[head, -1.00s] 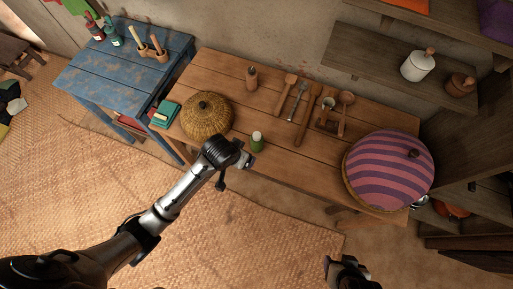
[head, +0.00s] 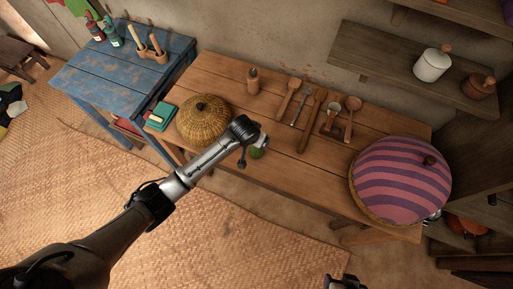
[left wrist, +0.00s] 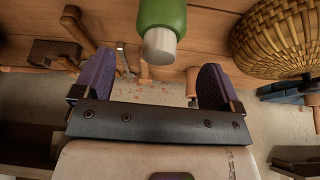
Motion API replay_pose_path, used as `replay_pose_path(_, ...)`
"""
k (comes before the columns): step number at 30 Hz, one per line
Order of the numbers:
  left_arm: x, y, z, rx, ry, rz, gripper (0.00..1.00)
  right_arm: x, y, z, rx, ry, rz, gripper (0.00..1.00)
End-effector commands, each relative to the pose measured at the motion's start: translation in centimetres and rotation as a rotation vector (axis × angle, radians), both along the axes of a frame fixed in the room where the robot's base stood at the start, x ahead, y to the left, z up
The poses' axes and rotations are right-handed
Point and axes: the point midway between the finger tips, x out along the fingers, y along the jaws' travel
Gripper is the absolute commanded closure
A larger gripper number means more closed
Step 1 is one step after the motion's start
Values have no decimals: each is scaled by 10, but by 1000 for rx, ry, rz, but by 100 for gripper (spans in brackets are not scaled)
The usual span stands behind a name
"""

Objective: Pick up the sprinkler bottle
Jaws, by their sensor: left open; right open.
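The sprinkler bottle, green with a pale cap, stands near the front edge of the wooden table. My left gripper (left wrist: 155,80) is open and empty, with purple finger pads on either side. My right gripper (head: 342,284) is only partly in view at the bottom edge, far from the bottle.
The wooden table (head: 300,172) also bears a woven basket (head: 203,120) left of the bottle, a striped dome cover (head: 400,180) at right, wooden utensils (head: 310,120) and a brown bottle (head: 253,82) behind. A blue table (head: 125,65) stands at left.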

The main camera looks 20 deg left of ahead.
Motion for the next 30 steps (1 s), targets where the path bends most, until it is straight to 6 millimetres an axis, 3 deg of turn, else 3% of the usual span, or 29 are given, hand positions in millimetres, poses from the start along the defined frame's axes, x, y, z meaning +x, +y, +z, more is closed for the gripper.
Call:
replay_pose_path(7, 4, -1, -12, 0, 0, 0, 10, 0, -3, -3, -10, -1, 6, 37)
replay_pose_path(17, 18, -2, -49, 0, 0, 0, 10, 0, -2, -11, -7, 0, 3, 37)
replay_pose_path(27, 20, -3, -54, 0, -1, 0, 10, 0, 0, -11, 1, 0, -2, 37)
replay_pose_path(30, 20, -3, -54, 0, -1, 0, 17, 0, 0, -11, 2, 0, -3, 37)
